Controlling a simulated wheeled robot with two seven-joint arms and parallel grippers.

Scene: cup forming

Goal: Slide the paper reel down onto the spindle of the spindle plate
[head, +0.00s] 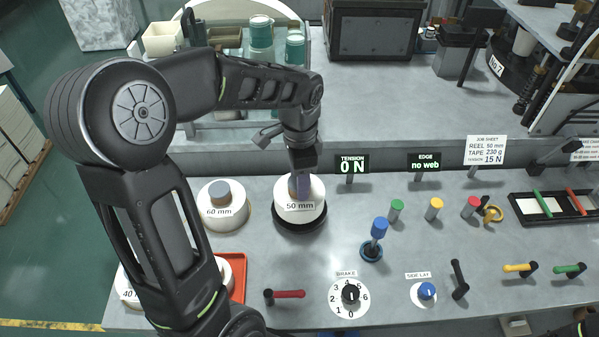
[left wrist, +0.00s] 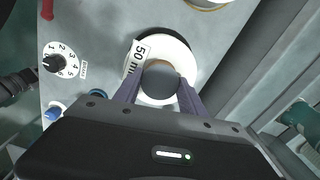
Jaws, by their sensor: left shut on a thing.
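The white paper reel (head: 313,210) labelled "50 mm" is over the black round spindle plate (head: 302,228), whose dark rim shows below it. I cannot tell whether a small gap is left between them. The spindle itself is hidden. My left gripper (head: 300,189) comes down from above and is shut on the reel's core. In the left wrist view the two fingers (left wrist: 159,97) lie on either side of the grey round core (left wrist: 160,80), with the white reel (left wrist: 172,52) around it. My right gripper is out of view.
A "60 mm" reel (head: 228,218) stands to the left, and a "40 mm" reel (head: 128,289) is partly behind my arm near an orange tray (head: 238,277). A red lever (head: 288,294), brake dial (head: 350,296) and blue-topped post (head: 378,230) stand in front and to the right.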

